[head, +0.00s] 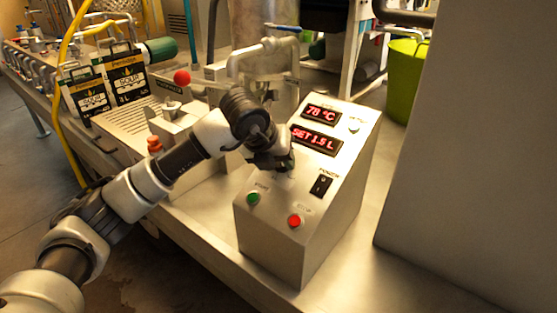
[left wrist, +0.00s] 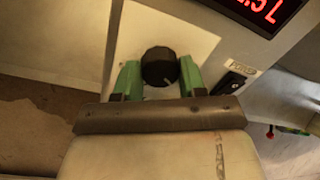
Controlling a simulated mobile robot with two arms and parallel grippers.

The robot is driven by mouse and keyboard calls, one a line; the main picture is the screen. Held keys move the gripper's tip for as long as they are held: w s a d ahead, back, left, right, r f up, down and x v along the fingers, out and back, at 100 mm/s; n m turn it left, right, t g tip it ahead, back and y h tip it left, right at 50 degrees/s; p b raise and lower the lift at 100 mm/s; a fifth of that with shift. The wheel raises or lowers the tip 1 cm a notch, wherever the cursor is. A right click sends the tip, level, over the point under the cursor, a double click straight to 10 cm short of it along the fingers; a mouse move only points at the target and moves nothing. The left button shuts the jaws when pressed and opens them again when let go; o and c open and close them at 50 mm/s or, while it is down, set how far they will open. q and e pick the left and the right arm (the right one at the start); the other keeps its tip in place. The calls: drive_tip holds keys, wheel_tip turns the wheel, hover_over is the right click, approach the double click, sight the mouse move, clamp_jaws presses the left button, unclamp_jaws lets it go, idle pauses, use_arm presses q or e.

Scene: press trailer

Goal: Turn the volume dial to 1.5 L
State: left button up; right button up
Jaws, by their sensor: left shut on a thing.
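The control box (head: 331,201) stands on the metal bench in the head view. Its lower red display (head: 316,140) reads "SET 1.5 L". The black volume dial (left wrist: 159,66) shows in the left wrist view on a pale plate, with a light mark at its lower right. My left gripper (left wrist: 159,78) has its green fingers on both sides of the dial and is shut on it. In the head view my left gripper (head: 284,165) reaches the box's sloped face and hides the dial. My right gripper is not in view.
The upper display (head: 321,113) reads 76 °C. A power switch (head: 321,184), a green button (head: 253,198) and a red button (head: 295,221) sit near my gripper. "SOUR" packs (head: 122,75) and a red-balled lever (head: 182,78) stand left. A green bucket (head: 405,80) is behind.

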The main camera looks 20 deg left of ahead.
use_arm(q)
drive_tip(key=o, duration=0.9)
drive_tip(key=shift+o, duration=0.2)
drive_tip(key=v, duration=1)
drive_tip(key=shift+s+r, duration=0.25)
drive_tip(key=shift+r, duration=0.05)
drive_tip(key=shift+a, duration=0.1)
